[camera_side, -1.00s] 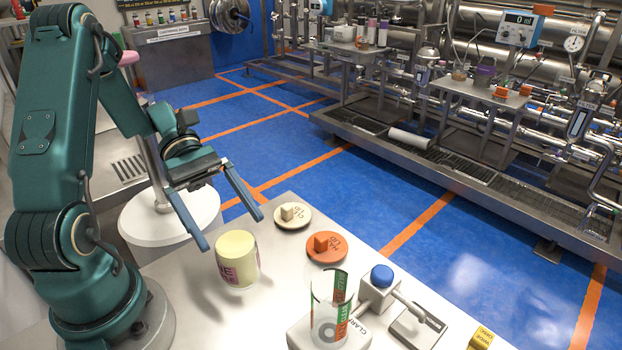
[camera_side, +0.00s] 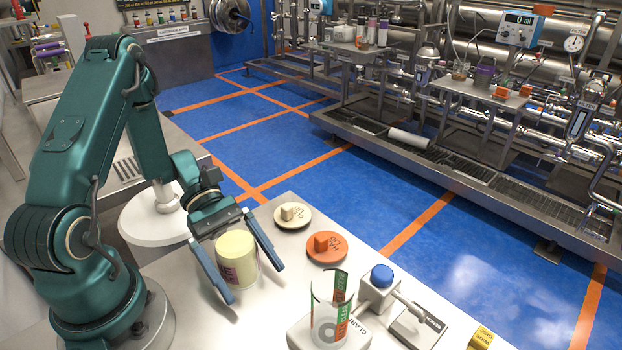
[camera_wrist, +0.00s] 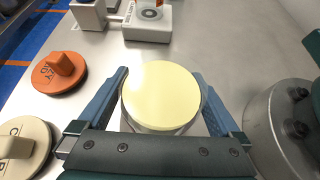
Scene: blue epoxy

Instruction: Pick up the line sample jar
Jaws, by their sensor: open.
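The jar (camera_side: 238,259) has a pale yellow lid and a label with dark pink lettering; it stands upright on the steel table. I take it to be the line sample jar, though its label is only partly readable. My gripper (camera_side: 254,281) is open, with one blue finger on each side of the jar. In the wrist view the round yellow lid (camera_wrist: 161,95) lies between the two fingers of my gripper (camera_wrist: 160,92). I cannot tell whether either finger touches the jar.
A cream disc (camera_side: 292,216) and an orange disc (camera_side: 326,248), each with a raised block, lie near the table's far edge. A clear beaker (camera_side: 331,306) stands on a white base to the right. A blue-topped device (camera_side: 382,276) stands beyond it.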

